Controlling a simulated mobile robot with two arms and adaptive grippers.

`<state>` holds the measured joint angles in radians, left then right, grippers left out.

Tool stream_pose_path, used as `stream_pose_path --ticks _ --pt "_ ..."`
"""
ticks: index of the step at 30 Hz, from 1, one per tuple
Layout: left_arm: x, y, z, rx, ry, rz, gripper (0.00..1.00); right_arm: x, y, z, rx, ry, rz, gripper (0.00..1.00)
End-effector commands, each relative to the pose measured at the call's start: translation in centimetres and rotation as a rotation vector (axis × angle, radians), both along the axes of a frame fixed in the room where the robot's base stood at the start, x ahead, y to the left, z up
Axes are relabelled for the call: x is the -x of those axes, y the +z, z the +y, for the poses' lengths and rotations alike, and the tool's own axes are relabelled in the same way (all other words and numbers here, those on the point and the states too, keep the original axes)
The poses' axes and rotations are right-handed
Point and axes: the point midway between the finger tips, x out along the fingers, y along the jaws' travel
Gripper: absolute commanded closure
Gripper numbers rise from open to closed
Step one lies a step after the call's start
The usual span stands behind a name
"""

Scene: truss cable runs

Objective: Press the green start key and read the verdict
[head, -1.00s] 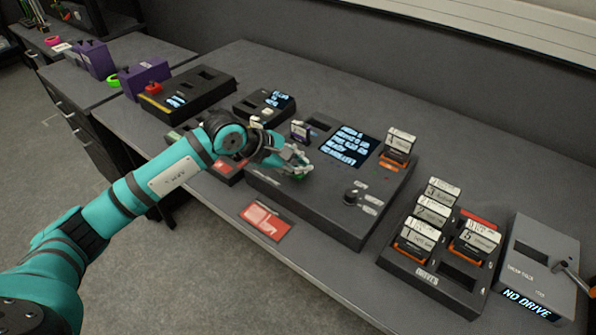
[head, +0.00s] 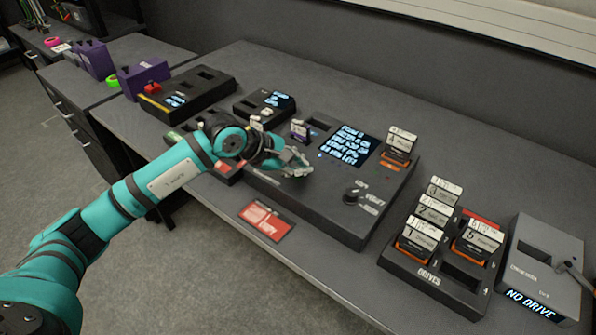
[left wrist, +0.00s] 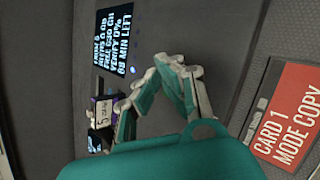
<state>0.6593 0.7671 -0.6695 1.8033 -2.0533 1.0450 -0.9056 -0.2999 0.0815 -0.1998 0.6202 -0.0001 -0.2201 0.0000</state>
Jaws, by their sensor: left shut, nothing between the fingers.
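The black copier console (head: 320,215) sits on the desk. Its screen (head: 347,144) is lit with several lines; in the left wrist view the screen (left wrist: 118,45) shows "VERIFY 0%" and "68 MIN LEFT", with the upper lines less clear. A small blue light (head: 320,155) glows beside it. My left gripper (head: 303,170) is shut and empty over the console's front left part; its fingers (left wrist: 172,68) also show in the wrist view. The green start key is hidden behind the gripper. One drive with a purple body (head: 299,130) and one with an orange base (head: 396,150) stand in the console.
A dial (head: 353,193) is on the console's right front. A red card (head: 266,222) reading "CARD 1 MODE COPY" in the wrist view lies in front. A drive rack (head: 420,275) and a grey box (head: 545,260) showing "NO DRIVE" stand right.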

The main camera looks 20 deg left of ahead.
Motion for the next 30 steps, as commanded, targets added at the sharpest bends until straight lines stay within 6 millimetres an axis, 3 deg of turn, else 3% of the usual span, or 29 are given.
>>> stream_pose_path --ticks 30 --pt "0.0 1.9 0.1 -0.001 0.0 0.001 1.0 0.0 0.8 0.0 0.0 0.0 0.0 0.6"
